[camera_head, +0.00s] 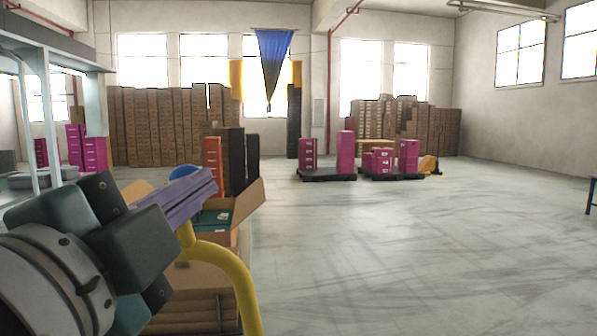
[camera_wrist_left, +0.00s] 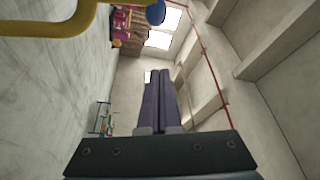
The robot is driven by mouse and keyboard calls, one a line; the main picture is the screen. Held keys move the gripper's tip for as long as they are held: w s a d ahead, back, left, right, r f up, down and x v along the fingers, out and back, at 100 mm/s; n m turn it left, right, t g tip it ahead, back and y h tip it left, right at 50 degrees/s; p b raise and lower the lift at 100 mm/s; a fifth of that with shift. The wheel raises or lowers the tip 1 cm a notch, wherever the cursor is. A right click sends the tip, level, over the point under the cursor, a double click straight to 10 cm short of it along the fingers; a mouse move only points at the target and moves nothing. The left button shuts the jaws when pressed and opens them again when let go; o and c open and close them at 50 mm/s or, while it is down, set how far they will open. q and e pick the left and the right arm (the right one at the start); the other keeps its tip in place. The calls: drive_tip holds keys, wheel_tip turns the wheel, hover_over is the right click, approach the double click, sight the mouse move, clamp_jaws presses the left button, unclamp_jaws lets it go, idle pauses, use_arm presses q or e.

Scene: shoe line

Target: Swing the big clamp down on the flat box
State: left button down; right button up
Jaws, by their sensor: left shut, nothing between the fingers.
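My left gripper (camera_head: 212,178) comes in from the left with its two long purple fingers together and empty. The fingers also show shut in the left wrist view (camera_wrist_left: 158,76). A curved yellow tube (camera_head: 240,272) rises close by, and a round blue knob (camera_head: 184,171) shows just behind the fingers. In the left wrist view the yellow tube (camera_wrist_left: 48,24) and the blue knob (camera_wrist_left: 156,12) lie apart from the fingers. I cannot tell for sure that this is the big clamp. I cannot make out the flat box. My right gripper is not in view.
An open cardboard box (camera_head: 245,202) with a green box (camera_head: 214,219) inside stands behind the yellow tube, partly hidden. Dark and orange stacks (camera_head: 228,160) stand beyond it. Pink boxes (camera_head: 346,151) sit on dark pallets farther back.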

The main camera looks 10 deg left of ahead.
use_arm(q)
drive_tip(key=w+a+p, duration=0.2)
drive_tip(key=w+a, duration=0.1)
drive_tip(key=w, duration=0.5)
drive_tip(key=shift+p, duration=0.3)
drive_tip(key=shift+a+f, duration=0.1)
drive_tip(key=shift+f, duration=0.05)
